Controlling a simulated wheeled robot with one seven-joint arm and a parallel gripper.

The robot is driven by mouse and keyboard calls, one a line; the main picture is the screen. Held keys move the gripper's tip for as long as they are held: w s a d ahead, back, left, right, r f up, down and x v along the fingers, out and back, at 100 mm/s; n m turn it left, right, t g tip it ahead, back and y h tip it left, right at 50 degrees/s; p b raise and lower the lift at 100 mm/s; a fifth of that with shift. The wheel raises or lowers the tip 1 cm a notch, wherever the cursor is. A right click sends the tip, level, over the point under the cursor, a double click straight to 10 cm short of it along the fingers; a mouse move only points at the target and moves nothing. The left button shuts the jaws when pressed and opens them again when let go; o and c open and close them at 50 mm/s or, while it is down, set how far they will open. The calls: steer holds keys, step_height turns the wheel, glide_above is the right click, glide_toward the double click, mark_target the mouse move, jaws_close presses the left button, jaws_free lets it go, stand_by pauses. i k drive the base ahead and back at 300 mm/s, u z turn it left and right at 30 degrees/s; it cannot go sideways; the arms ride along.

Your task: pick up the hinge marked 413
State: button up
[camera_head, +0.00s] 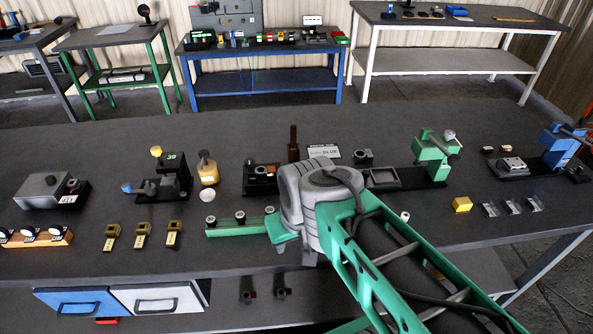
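I cannot read the mark 413 on anything in the head view. Three small brass-coloured pieces with pale labels, a left one (112,236), a middle one (142,234) and a right one (174,234), stand in a row at the front left of the dark workbench (210,258). Three small grey metal pieces (513,207) lie at the right. Which of these are hinges is not clear. My green and grey arm reaches over the bench's middle. My gripper is not visible, and the arm hides part of the bench.
A green rail (240,225) with round fittings lies just left of my arm. A yellow bottle (208,170) and a grey box (46,189) stand left. Drawers (160,298) hang below.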

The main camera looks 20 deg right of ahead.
mark_target(262, 173)
steer(key=z, duration=0.05)
steer(key=k, duration=0.5)
steer(key=u, duration=2.1)
steer(key=i, duration=1.05)
steer(key=z, duration=2.05)
